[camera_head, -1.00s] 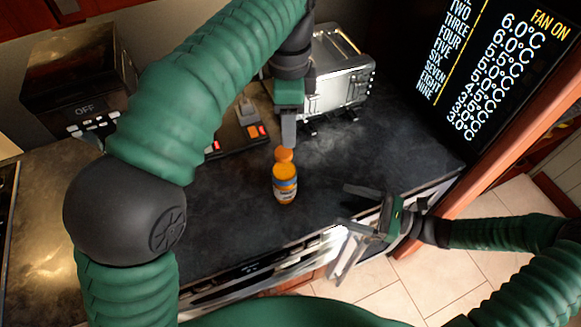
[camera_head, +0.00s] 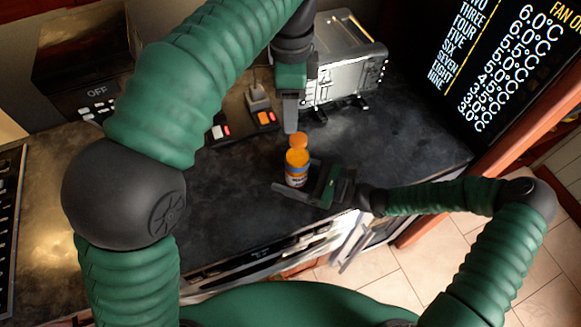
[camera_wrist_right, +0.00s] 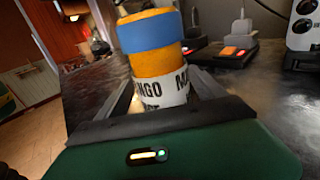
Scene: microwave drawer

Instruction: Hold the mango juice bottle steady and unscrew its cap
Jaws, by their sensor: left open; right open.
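The mango juice bottle (camera_head: 297,168) stands upright on the dark counter, orange with a blue band and a white label. In the right wrist view the bottle (camera_wrist_right: 160,62) fills the space between my right gripper's fingers, its label partly readable. My right gripper (camera_head: 301,180) is open around the bottle's lower body; I cannot tell whether the fingers touch it. An orange round piece, seemingly the cap (camera_head: 299,139), shows just above the bottle's body; I cannot tell if it is attached. My left gripper (camera_head: 290,126) is open, pointing down beside this piece, one finger hiding the other.
A silver appliance (camera_head: 345,75) stands behind the bottle. A power strip (camera_head: 240,122) with lit switches lies to the left. A dark box marked OFF (camera_head: 85,70) is at the back left. The counter's front edge is close to the bottle; a display (camera_head: 490,55) stands at right.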

